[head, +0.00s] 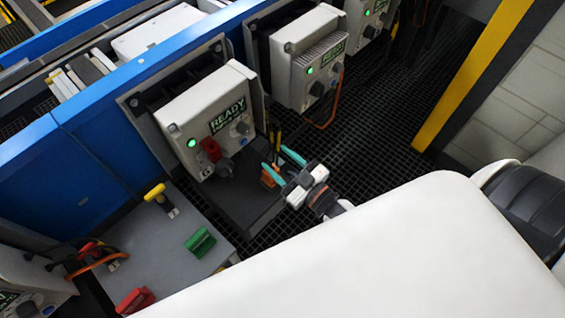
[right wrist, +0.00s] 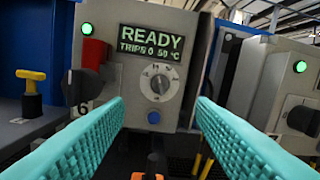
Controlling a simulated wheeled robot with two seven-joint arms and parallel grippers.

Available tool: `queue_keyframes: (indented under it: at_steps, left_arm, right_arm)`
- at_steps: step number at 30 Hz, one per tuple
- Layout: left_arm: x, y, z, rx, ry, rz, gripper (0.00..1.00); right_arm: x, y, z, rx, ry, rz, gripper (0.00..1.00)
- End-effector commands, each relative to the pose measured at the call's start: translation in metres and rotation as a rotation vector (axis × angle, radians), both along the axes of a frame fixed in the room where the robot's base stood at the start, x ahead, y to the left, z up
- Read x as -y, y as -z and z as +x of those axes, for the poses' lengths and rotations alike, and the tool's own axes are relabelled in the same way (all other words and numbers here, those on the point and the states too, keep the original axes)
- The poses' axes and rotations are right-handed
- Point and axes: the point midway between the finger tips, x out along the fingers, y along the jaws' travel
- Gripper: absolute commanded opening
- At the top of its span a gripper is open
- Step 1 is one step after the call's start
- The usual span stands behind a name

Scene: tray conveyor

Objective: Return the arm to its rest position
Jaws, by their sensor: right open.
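My right gripper (head: 281,164) is in the middle of the head view, in front of a light grey control box with a lit READY display (head: 229,115). Its two teal fingers are apart with nothing between them. In the right wrist view the open fingers (right wrist: 161,128) point toward the same box, with its READY display (right wrist: 150,43) and round dial (right wrist: 159,84) beyond the gap. The fingers appear apart from the box. My left gripper is not in view.
The box carries a red part (head: 210,150) and a dark knob (head: 225,169). A second box (head: 308,62) stands behind it. A grey table (head: 160,245) at lower left holds a yellow-handled item (head: 156,193), a green block (head: 200,242) and a red block (head: 135,300). Dark grating (head: 375,140) lies right.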

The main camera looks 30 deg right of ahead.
Motion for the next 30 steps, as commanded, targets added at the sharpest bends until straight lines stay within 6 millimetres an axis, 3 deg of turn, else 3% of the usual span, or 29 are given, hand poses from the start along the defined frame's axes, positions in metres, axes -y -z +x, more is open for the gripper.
queue_keyframes:
  at_steps: [22, 26, 30]
  left_arm:
    - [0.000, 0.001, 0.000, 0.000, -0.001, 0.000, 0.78]
    - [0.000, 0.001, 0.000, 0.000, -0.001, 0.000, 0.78]
    - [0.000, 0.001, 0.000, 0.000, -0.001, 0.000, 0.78]
  right_arm:
    - [0.003, 0.000, -0.005, -0.020, 0.012, -0.003, 0.51]
    - [0.009, 0.004, 0.000, -0.129, 0.078, -0.020, 0.51]
    - [0.020, 0.013, -0.004, -0.358, 0.181, -0.052, 0.51]
